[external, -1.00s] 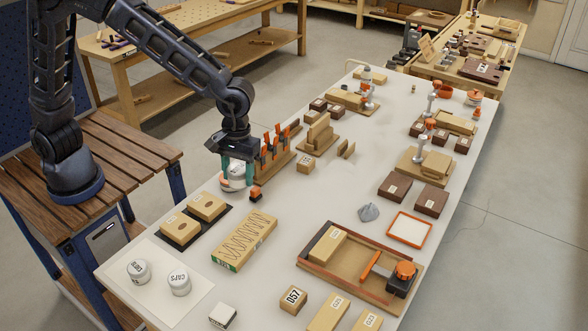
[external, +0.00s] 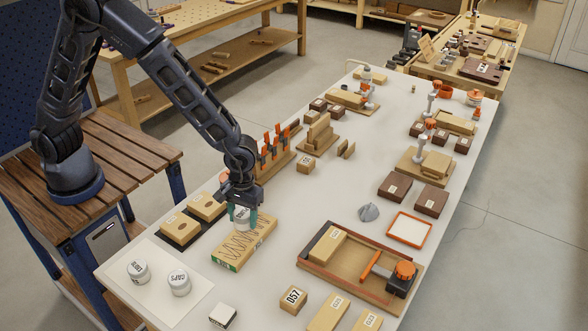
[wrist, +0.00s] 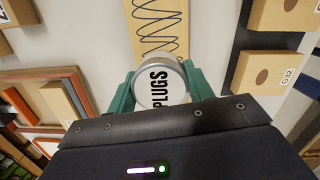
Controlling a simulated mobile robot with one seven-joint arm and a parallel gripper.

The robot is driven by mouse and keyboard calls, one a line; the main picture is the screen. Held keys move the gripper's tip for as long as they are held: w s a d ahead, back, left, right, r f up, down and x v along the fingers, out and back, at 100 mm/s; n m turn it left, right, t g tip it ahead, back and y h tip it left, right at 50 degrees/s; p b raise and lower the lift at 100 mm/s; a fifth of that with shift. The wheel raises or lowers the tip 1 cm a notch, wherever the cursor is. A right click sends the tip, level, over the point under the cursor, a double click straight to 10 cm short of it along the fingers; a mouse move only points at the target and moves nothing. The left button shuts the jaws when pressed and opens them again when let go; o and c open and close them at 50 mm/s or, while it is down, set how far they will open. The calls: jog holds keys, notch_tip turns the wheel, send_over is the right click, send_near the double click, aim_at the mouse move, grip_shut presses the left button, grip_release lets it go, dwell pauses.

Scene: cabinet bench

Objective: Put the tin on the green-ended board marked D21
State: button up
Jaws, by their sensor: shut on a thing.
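The tin (external: 241,224) is a white-topped can, and its lid reads PLUGS in the wrist view (wrist: 160,88). My gripper (external: 242,216) is shut on the tin, with its green fingers on either side. The green-ended board (external: 232,254) is a long wooden block with a dark zigzag line on top; its marking is too small to read. The tin is upright over the board's far end. I cannot tell if it touches the board. In the wrist view the board (wrist: 157,30) extends beyond the tin.
Two wooden blocks (external: 207,206) on a dark mat lie left of the board. Two white tins, one labelled CAPS (external: 179,282), stand on a white sheet. A wooden tray (external: 345,270) lies to the right, with clear table between it and the board.

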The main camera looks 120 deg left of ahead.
aim_at(244, 226)
jog(key=shift+f, duration=2.05)
jog(key=o, duration=1)
jog(key=shift+f, duration=0.15)
